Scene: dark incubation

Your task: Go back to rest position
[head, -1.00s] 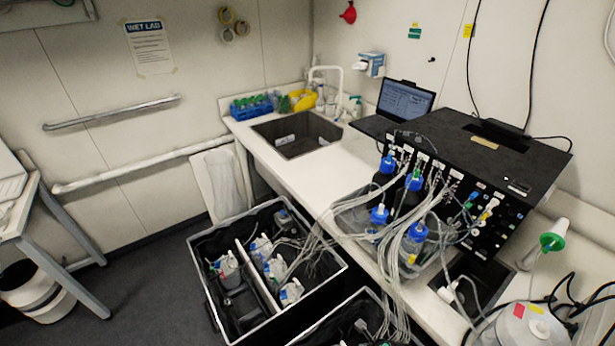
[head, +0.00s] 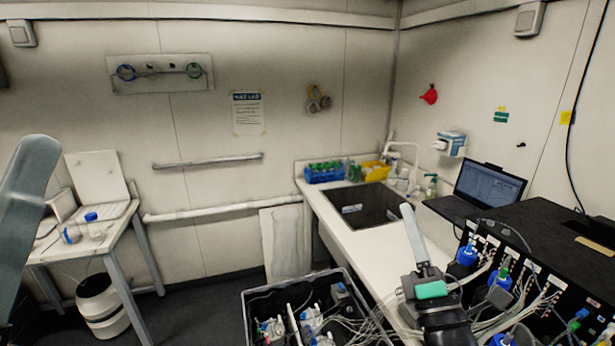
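My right gripper (head: 416,245) rises from the bottom of the head view, over the bench and beside the bundled tubes. One long grey finger points up. A dark part reaches right toward the blue-capped bottles and may be the other finger, so I cannot tell whether it is open or shut. A green cylinder (head: 431,290) shows at the base of the grey finger; I cannot tell whether it belongs to the gripper. A grey link of my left arm stands at the left edge. My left gripper is not in view.
A black tubing box (head: 545,235) and blue-capped bottles (head: 467,254) stand close to the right gripper. A grey crate (head: 252,318) of bottles is below. A laptop (head: 489,191) and sink (head: 366,206) are behind. A side table (head: 90,246) is at left.

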